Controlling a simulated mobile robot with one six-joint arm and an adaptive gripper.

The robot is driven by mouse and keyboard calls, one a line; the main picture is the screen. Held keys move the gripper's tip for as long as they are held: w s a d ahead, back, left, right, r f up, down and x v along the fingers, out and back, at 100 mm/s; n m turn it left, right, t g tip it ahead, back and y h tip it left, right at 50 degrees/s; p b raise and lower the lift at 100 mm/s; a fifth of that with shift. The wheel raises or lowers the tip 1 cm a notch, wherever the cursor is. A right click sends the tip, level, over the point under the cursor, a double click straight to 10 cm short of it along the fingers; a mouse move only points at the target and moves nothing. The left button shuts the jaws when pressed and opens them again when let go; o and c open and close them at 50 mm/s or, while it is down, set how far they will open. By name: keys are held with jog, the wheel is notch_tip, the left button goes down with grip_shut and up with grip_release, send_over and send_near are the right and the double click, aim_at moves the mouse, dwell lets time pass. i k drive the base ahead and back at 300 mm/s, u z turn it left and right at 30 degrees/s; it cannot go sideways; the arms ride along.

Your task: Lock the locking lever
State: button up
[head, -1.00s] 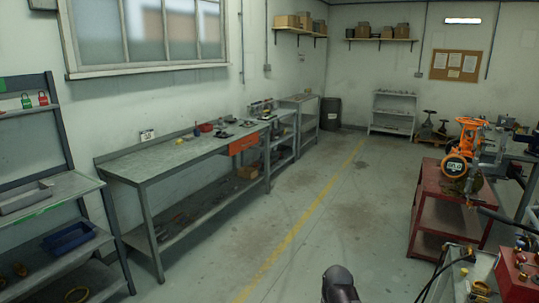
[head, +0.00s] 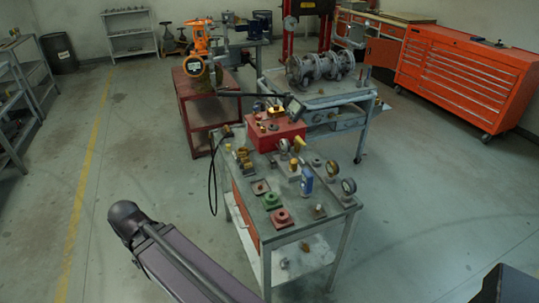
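An orange valve assembly (head: 199,42) stands on a red cart (head: 190,122), back left of centre in the head view. A round orange part with pale lettering (head: 196,66) sits low on it. The locking lever is too small to make out, so I cannot tell whether it is locked or unlocked. One of my arm links crosses the lower left of the view. My gripper does not show.
A grey workbench (head: 335,204) with gauges, valve parts and a red box (head: 274,132) stands in front of the red cart. Behind it is a grey table (head: 372,95) with a flanged pipe (head: 320,66). Orange drawers (head: 457,75) line the right. Floor is clear at left and right.

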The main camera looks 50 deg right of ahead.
aim_at(272, 161)
jog(key=u, duration=0.15)
jog(key=k, duration=0.4)
jog(key=z, duration=0.8)
jog(key=i, duration=0.65)
jog(key=u, duration=0.1)
